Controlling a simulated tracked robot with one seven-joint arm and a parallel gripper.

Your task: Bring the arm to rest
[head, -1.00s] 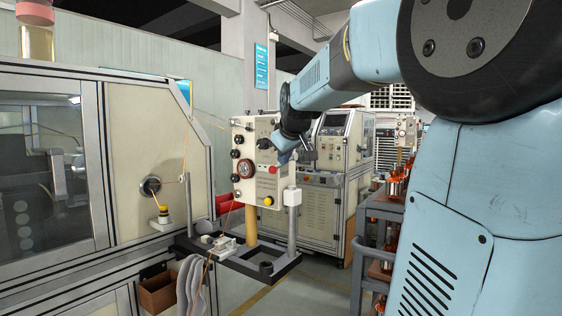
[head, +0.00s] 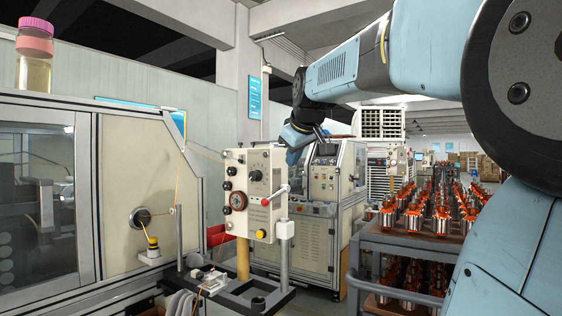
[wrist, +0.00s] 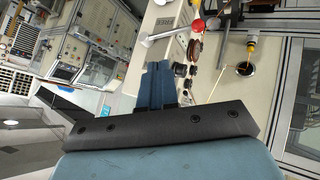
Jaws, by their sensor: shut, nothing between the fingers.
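My arm reaches from the right of the head view toward the middle. My gripper (head: 294,156) hangs at its end, just right of the upper part of the control box with knobs and a red lever (head: 253,192). In the wrist view my gripper's blue fingers (wrist: 158,84) are together with nothing between them. The control box's knobs also show beyond the fingers in the wrist view. In the head view the fingertips are small and partly hidden by the wrist.
A winding machine (head: 132,190) fills the left, with a jar (head: 35,58) on top. A dark tray (head: 215,290) stands below the control box. Racks of orange-and-metal armatures (head: 440,210) stand at the right. Another cream machine (head: 312,222) stands behind. Floor shows between them.

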